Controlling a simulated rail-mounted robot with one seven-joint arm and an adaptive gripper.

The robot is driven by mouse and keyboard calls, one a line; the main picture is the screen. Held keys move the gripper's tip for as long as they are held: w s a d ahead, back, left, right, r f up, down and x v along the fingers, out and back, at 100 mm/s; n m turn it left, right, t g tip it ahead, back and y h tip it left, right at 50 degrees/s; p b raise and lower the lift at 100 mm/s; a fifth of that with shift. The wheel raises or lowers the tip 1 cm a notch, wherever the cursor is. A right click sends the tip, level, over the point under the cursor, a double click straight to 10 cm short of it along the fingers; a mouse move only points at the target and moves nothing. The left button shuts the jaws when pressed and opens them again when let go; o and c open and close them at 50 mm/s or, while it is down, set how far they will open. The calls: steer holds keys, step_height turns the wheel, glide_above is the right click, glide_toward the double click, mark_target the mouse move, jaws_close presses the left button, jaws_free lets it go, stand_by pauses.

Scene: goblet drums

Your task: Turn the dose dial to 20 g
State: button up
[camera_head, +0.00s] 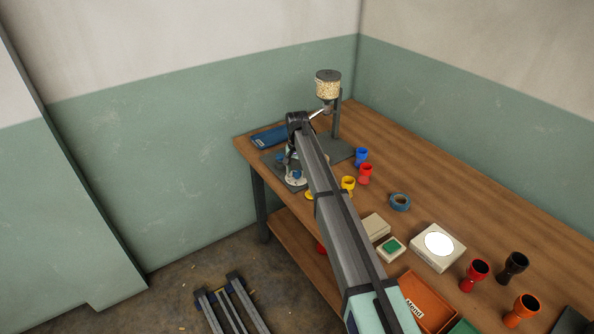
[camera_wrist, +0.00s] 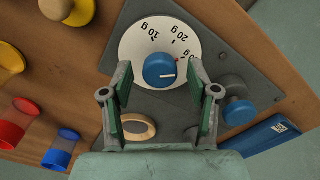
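In the wrist view the dose dial is a white disc (camera_wrist: 142,45) with a blue knob (camera_wrist: 152,66) at its centre. "10 g" stands at its upper left and "20 g" at its upper right. A further label at the right is partly hidden by a finger. A white line on the knob points right, below the 20 g label. My gripper (camera_wrist: 161,76) is open, with one finger on each side of the knob; contact is not visible. In the head view the white disc (camera_head: 296,179) shows low beside my arm, which hides most of the gripper.
The dial sits on a grey plate (camera_wrist: 168,105) with a wood-rimmed oval (camera_wrist: 137,127) and a blue-topped part (camera_wrist: 238,110) nearby. A hopper (camera_head: 328,85) on a post rises behind. Blue (camera_head: 361,156), red (camera_head: 366,173) and yellow (camera_head: 348,184) goblet shapes stand to the right.

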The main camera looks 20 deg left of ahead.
steer(key=c, duration=0.9)
steer(key=shift+n, duration=0.4)
steer(key=n+b, duration=0.1)
steer(key=n, duration=0.3)
steer(key=shift+f+b, duration=0.1)
steer(key=shift+b, duration=0.25)
steer(key=n+b, duration=0.1)
steer(key=n, duration=0.4)
steer(key=o, duration=1.2)
